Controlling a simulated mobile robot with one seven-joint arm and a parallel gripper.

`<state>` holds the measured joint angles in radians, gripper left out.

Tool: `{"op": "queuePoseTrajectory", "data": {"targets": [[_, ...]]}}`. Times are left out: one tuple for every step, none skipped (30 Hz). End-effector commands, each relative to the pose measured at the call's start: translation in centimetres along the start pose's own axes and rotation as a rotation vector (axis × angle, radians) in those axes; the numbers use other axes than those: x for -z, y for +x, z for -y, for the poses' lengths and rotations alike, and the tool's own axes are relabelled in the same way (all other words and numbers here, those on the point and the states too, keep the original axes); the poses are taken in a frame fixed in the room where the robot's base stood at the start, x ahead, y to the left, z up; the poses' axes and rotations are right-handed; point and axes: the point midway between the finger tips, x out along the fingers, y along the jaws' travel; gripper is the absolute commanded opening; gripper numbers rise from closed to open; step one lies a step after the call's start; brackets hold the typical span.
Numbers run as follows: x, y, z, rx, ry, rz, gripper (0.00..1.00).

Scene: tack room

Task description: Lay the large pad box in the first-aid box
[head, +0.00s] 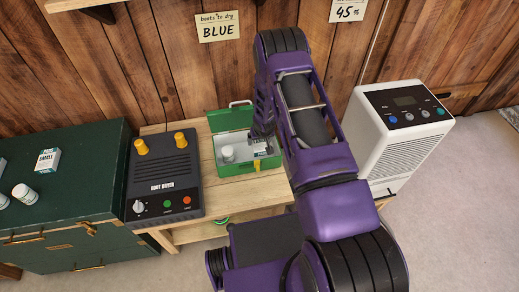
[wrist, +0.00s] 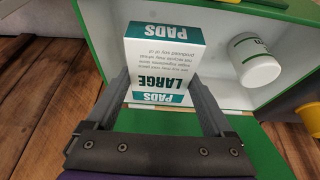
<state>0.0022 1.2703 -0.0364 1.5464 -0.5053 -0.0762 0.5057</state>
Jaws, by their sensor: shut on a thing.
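The first-aid box (head: 217,125) is green with a white inside and stands open on the wooden bench. Its green wall also shows in the wrist view (wrist: 285,70). My gripper (head: 262,140) is over its right part. In the wrist view my gripper (wrist: 163,100) is shut on the large pad box (wrist: 163,65), a white and teal carton marked LARGE PADS, with a finger on each side. The carton also shows in the head view (head: 260,149), partly hidden by the gripper. I cannot tell whether it touches the box's floor.
A white bottle (head: 227,154) is inside the first-aid box, left of the carton; it also shows in the wrist view (wrist: 253,60). A boot dryer (head: 165,180) stands to the left. A green chest (head: 85,165) holds a small pad box (head: 46,160) and bottles. A dehumidifier (head: 400,140) stands right.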

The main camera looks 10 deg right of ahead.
Motion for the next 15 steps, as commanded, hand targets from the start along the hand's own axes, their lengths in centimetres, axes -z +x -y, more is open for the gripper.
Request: {"op": "queuePoseTrajectory", "data": {"targets": [[-0.1,0.5,0.0,0.0,0.0,-0.001,0.3],[-0.2,0.7,0.0,0.0,0.0,-0.001,0.3],[-0.3,0.9,0.0,0.0,0.0,0.0,0.3],[-0.5,1.1,0.0,0.0,-0.001,0.0,0.3],[-0.6,1.5,0.0,0.0,-0.001,0.0,0.3],[-0.8,2.0,0.0,0.0,-0.001,0.0,0.3],[-1.1,2.5,0.0,0.0,-0.002,0.001,0.3],[-1.3,3.1,0.0,0.0,-0.001,0.001,0.3],[-1.6,3.7,0.0,0.0,-0.001,0.0,0.3],[-1.7,4.2,0.0,0.0,-0.001,0.0,0.3],[-1.9,4.5,0.0,0.0,-0.002,-0.001,0.3],[-2.0,4.9,0.0,0.0,-0.002,-0.001,0.3],[-1.9,5.2,0.0,0.001,-0.002,-0.003,0.3],[-1.8,5.3,0.0,0.0,0.0,-0.003,0.3],[-1.8,5.4,0.0,0.0,0.0,-0.002,0.3]]}}
